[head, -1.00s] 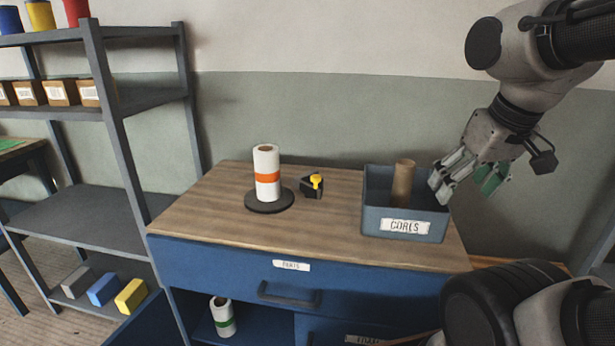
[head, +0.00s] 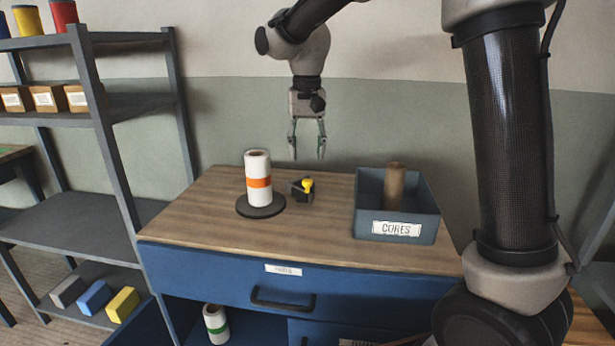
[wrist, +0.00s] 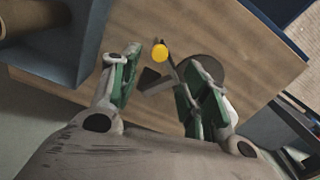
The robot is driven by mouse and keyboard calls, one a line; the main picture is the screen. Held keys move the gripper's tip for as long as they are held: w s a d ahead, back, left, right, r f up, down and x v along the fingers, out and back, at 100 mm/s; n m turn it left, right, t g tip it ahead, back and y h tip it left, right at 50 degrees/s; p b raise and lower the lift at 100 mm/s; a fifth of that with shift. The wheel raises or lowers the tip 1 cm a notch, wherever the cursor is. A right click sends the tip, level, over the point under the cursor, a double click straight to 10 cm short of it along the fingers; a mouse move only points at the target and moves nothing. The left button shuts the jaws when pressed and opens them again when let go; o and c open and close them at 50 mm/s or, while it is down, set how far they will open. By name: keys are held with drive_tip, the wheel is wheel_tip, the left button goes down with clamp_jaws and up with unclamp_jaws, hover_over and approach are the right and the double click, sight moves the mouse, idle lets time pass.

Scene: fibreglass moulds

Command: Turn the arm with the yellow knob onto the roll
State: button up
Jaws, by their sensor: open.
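The yellow knob (head: 307,185) sits on a small black arm and base (head: 301,194) on the wooden bench top. The roll (head: 258,178), white with an orange band, stands upright on a round dark plate (head: 262,206) just left of the base. My gripper (head: 308,156) is open and empty, pointing down above and behind the knob. In the wrist view the yellow knob (wrist: 160,53) shows ahead, between the lines of my open fingers (wrist: 155,90). There my right finger hides most of the roll, and the plate (wrist: 210,70) shows partly.
A blue-grey bin labelled CORES (head: 398,230) holds an upright brown core (head: 394,186) to the right of the base. The bench top (head: 215,215) is clear in front. A grey shelf (head: 120,170) stands at the left, and a green-banded roll (head: 216,323) is below.

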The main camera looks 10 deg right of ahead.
sight(307, 180)
wheel_tip(307, 180, down, 8)
drive_tip(key=shift+r, duration=0.1)
idle(0.4)
clamp_jaws()
